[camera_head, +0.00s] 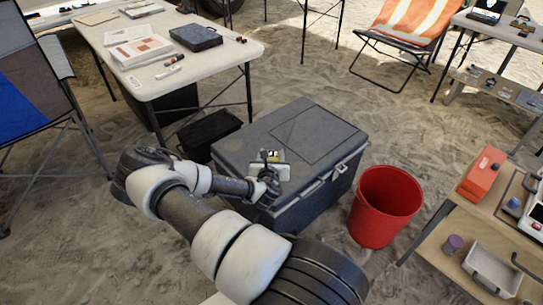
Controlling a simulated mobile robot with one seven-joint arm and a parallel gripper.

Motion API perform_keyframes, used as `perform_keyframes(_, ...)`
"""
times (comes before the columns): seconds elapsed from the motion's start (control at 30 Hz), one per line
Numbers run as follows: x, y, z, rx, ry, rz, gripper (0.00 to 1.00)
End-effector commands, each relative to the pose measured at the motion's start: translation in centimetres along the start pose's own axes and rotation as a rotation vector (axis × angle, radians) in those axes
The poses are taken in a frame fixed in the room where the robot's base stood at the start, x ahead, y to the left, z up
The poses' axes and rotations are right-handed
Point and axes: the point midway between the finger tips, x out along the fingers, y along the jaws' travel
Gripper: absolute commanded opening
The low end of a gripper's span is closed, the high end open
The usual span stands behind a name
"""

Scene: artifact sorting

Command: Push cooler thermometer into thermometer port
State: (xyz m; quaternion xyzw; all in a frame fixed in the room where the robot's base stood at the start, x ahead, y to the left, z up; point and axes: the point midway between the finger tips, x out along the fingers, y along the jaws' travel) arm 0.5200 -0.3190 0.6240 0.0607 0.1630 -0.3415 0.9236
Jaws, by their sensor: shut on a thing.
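The cooler (240,150) is a large dark grey chest standing on the sand with its lid shut. My arm reaches over its near left side. The thermometer port is hidden or too small to make out. I cannot tell whether the thermometer touches the lid.
A red bucket (385,205) stands close to the right of the cooler. A wooden table (440,250) with a red box and a tray is at the lower right. A white table (150,85) with papers stands at the upper left. A black crate (208,133) sits left of the cooler.

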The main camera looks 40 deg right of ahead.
Motion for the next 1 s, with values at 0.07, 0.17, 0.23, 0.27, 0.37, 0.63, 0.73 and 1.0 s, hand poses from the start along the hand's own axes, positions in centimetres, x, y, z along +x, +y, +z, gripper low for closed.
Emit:
perform_keyframes(0.07, 0.0, 0.0, -0.1, -0.002, 0.000, 0.001, 0.26)
perform_keyframes(0.17, -0.1, 0.1, -0.2, -0.003, -0.001, 0.002, 0.26)
perform_keyframes(0.23, 0.1, 0.0, -0.7, -0.002, 0.000, 0.001, 0.26)
perform_keyframes(0.27, 0.2, 0.0, -0.9, -0.002, 0.000, 0.001, 0.26)
perform_keyframes(0.37, 0.5, 0.0, -1.7, -0.002, 0.000, 0.001, 0.26)
perform_keyframes(0.63, 1.3, 0.0, -3.9, -0.001, 0.000, 0.001, 0.26)
perform_keyframes(0.73, 1.6, 0.0, -4.7, -0.002, 0.001, 0.001, 0.26)
perform_keyframes(1.0, 1.9, 0.0, -5.5, 0.000, -0.001, 0.001, 0.26)
